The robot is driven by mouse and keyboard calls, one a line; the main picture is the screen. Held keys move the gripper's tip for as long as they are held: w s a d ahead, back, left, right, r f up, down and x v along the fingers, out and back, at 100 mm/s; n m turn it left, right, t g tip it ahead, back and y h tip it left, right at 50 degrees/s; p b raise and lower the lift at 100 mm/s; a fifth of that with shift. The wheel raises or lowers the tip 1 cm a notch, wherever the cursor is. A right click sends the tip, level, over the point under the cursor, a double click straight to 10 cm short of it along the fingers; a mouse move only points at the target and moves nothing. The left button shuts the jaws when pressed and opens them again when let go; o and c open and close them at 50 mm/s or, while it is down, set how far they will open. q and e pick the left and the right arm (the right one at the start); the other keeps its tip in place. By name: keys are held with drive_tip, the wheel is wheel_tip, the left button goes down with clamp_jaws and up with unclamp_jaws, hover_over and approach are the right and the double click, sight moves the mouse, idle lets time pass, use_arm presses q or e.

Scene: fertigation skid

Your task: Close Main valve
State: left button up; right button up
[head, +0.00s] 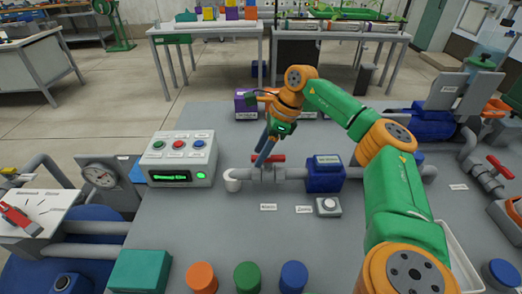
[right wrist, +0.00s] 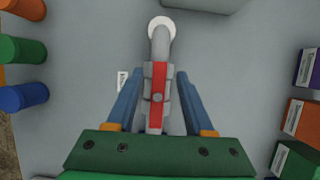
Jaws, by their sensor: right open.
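A valve with a red lever handle (head: 270,159) sits on a grey pipe (head: 295,173) in the middle of the grey bench. The red handle shows in the right wrist view (right wrist: 158,95), lying along the pipe. My right gripper (head: 263,158) reaches down over this valve. In the right wrist view the right gripper's blue fingers (right wrist: 159,76) are open, one on each side of the handle, with gaps between. How far they reach down beside it is hard to tell. Small labels near the valve are unreadable. My left gripper is not in view.
A control box (head: 181,157) with coloured buttons stands left of the pipe's white end (head: 232,180). Another red-handled valve (head: 501,166) is at the far right. Coloured cylinders (head: 247,277) stand at the front.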

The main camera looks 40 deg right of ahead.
clamp_jaws()
drive_tip(key=m, duration=0.1)
drive_tip(key=m+h, duration=0.1)
drive_tip(key=m, duration=0.1)
drive_tip(key=m+t+p, duration=0.1)
drive_tip(key=m, duration=0.1)
drive_tip(key=shift+w+d+h, duration=0.2)
drive_tip(key=shift+d+h, duration=0.1)
drive_tip(key=shift+h, duration=0.1)
drive_tip(key=m, duration=0.1)
drive_tip(key=m+h, duration=0.1)
drive_tip(key=m, duration=0.2)
drive_tip(key=shift+w+d+h, duration=0.15)
drive_tip(key=shift+d+h, duration=0.15)
drive_tip(key=m+h, duration=0.1)
drive_tip(key=m, duration=0.4)
drive_tip(key=shift+d+h, duration=0.35)
drive_tip(key=shift+h, duration=0.05)
drive_tip(key=shift+s+d+m+g+h, duration=0.2)
drive_tip(key=shift+m+h, duration=0.1)
drive_tip(key=shift+m, duration=0.7)
drive_tip(key=shift+s+d+m+g+h, duration=0.15)
drive_tip(key=shift+m+h, duration=0.15)
drive_tip(key=shift+m, duration=0.7)
drive_tip(key=shift+w, duration=0.1)
unclamp_jaws()
